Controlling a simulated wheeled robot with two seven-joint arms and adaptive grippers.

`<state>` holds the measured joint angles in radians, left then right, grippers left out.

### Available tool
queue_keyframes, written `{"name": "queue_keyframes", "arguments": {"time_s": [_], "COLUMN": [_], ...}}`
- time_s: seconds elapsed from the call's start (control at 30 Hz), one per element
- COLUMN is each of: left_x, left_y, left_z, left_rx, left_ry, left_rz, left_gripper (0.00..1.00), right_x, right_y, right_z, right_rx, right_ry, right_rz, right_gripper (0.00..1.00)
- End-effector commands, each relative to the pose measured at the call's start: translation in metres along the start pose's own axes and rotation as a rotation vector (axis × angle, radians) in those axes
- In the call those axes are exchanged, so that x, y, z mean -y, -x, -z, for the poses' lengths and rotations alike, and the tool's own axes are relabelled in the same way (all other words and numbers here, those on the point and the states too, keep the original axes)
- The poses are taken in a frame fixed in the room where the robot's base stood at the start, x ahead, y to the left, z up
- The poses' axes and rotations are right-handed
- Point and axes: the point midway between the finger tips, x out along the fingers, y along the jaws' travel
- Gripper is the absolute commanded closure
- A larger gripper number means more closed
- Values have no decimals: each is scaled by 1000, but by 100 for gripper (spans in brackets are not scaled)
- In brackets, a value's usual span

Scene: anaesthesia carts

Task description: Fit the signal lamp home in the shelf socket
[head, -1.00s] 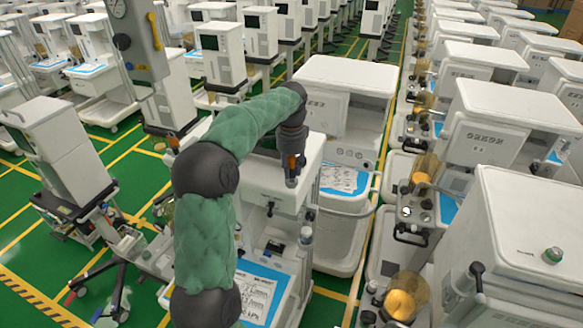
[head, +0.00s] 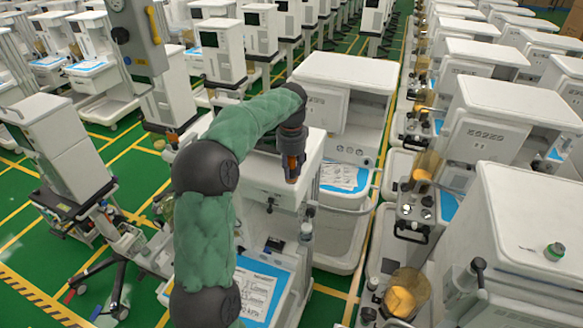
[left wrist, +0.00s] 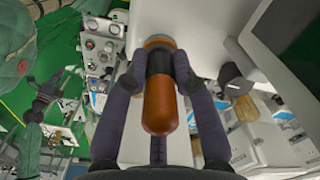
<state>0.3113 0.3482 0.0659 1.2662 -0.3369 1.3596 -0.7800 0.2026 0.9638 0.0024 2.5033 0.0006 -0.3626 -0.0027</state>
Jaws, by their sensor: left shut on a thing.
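The signal lamp (left wrist: 160,103) shows in the left wrist view as an orange, round-ended cylinder with a dark band and an orange-brown part at its far end. My left gripper (left wrist: 157,70) is shut on it, one finger on each side. In the head view my left gripper (head: 292,160) hangs over the front of a white cart (head: 262,178), and some orange of the lamp (head: 292,162) shows there. I cannot make out the shelf socket in either view. My right gripper is not in view.
A row of carts with amber jars (head: 403,296) stands on the right. A grey-white machine (head: 72,150) stands on the left. Green floor (head: 135,185) with yellow lines shows between them.

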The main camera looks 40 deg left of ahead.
Motion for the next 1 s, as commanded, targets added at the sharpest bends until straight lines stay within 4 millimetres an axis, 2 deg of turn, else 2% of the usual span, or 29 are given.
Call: {"name": "queue_keyframes", "arguments": {"time_s": [0.1, 0.13, 0.2, 0.23, 0.53, 0.67, 0.77, 1.0], "left_x": [0, 0, 0, 0, 0, 0, 0, 0], "left_y": [-4, -4, -4, -3, -3, 4, 18, 66], "left_z": [0, 0, 0, 0, 0, 0, 1, 1], "left_rx": [1, 1, 2, 2, 1, 0, -1, -2], "left_ry": [0, 0, 0, 0, 0, -1, -1, -1], "left_rz": [-1, -1, -2, -2, -1, 0, 1, 2], "left_gripper": [100, 67, 47, 45, 45, 45, 45, 45], "right_x": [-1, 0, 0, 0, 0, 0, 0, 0], "right_y": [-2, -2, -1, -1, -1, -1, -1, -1], "right_z": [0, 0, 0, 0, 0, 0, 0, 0], "right_rx": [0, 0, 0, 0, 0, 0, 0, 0], "right_ry": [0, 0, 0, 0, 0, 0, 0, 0], "right_rz": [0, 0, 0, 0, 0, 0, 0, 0], "right_gripper": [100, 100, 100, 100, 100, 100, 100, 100]}}
